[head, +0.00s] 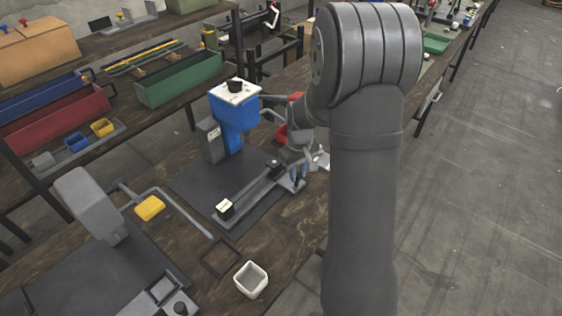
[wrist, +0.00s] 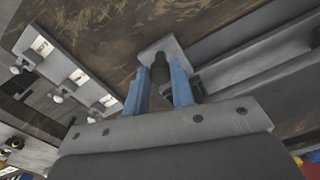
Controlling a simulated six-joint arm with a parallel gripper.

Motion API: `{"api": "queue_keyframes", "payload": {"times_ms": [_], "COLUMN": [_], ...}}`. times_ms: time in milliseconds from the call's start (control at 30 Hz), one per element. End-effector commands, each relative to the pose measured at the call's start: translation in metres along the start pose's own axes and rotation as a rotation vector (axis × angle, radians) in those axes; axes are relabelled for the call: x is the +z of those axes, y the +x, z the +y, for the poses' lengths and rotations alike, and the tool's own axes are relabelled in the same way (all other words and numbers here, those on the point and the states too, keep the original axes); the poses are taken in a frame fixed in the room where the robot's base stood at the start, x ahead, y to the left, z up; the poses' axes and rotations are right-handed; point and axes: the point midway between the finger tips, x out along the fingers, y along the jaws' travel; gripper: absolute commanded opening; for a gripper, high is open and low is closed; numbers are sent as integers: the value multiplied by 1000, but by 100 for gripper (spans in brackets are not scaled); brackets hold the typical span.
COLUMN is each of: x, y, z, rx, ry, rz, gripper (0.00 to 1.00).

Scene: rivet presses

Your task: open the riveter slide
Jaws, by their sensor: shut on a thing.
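The blue riveter press (head: 234,122) stands on a dark mat in the head view. Its grey slide rail (head: 246,195) runs from the mat's front edge back toward my gripper (head: 297,173). In the wrist view my gripper (wrist: 160,82) has its two blue fingers on either side of a dark knob (wrist: 159,65), and it is shut on it. The knob stands on a grey end plate (wrist: 176,50) beside the rail (wrist: 255,75). My arm hides part of the area right of the slide in the head view.
A yellow block (head: 149,208) on a grey lever belongs to another press at the left. A white square cup (head: 251,280) stands at the table's front. A red bin (head: 281,134) sits behind my gripper. Bare wood lies right of the rail.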

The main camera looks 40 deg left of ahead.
Motion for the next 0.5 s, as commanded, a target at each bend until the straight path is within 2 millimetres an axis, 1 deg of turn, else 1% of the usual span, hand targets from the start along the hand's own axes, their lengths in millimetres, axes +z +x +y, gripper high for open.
{"api": "queue_keyframes", "payload": {"times_ms": [33, 100, 400, 433, 500], "x": [6, 11, 12, 12, 12], "y": [-1, -1, -1, -1, -1], "z": [3, 4, 5, 5, 5], "rx": [3, 3, 3, 3, 3], "ry": [2, 1, -1, -1, -1], "rz": [3, 4, 5, 5, 4], "gripper": [0, 0, 0, 24, 38]}}
